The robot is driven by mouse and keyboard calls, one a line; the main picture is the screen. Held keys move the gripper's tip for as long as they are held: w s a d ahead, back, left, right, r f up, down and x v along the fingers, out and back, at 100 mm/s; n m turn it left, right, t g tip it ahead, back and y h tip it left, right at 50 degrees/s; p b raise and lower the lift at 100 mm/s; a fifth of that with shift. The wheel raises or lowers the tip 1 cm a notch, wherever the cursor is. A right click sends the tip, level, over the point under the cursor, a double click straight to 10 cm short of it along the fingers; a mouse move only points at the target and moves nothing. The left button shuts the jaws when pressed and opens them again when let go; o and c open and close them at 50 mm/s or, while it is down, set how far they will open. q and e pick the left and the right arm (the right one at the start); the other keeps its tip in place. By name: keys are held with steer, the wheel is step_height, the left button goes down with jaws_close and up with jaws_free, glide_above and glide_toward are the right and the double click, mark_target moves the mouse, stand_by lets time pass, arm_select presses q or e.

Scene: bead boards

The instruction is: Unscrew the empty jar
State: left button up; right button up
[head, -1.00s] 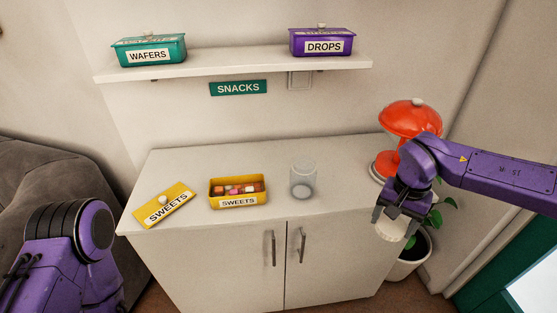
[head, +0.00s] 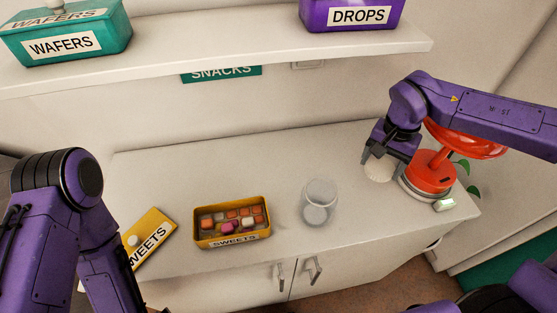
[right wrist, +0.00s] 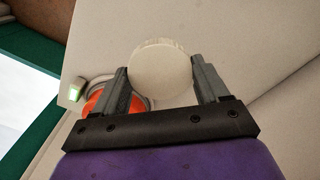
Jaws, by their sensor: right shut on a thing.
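The empty jar (head: 319,203) is clear glass and stands upright on the cabinet top, with its mouth open and no lid on it. My right gripper (head: 382,164) is shut on a round off-white lid (head: 378,171), to the right of the jar and apart from it. In the right wrist view the lid (right wrist: 161,70) sits between the two fingers. I cannot tell exactly how high it is above the cabinet top. My left arm comes in at the left, but its gripper is out of view.
A yellow sweets box (head: 262,232) stands open left of the jar, its yellow lid (head: 152,236) beside it. A red lamp (head: 432,174) is close right of my right gripper. The shelf (head: 215,62) above holds a green wafers box (head: 104,30) and purple drops box (head: 318,14).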

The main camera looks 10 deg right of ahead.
steer(key=a+f, duration=0.1)
steer(key=a, duration=0.1)
steer(key=a+f, duration=0.1)
steer(key=a, duration=0.1)
steer(key=a+f, duration=0.1)
steer(key=a, duration=0.1)
steer(key=shift+w+a, duration=0.2)
steer(key=shift+a, duration=0.2)
steer(key=a+f, duration=0.1)
steer(key=a, duration=0.1)
steer(key=w+a+f, duration=0.1)
steer(key=a, duration=0.1)
steer(key=w+a+f, duration=0.1)
steer(key=a+f, duration=0.1)
steer(key=shift+w+p, duration=0.25)
steer(key=shift+p, duration=0.05)
steer(key=shift+a+f, duration=0.2)
steer(key=shift+a, duration=0.15)
steer(key=shift+w+a, duration=0.1)
steer(key=shift+w, duration=0.05)
arm_select(q)
steer(key=shift+s+r, duration=0.2)
steer(key=shift+r, duration=0.15)
arm_select(e)
steer(key=shift+f, duration=0.1)
steer(key=shift+f, duration=0.15)
steer(key=o, duration=1.2)
steer(key=shift+c, duration=0.2)
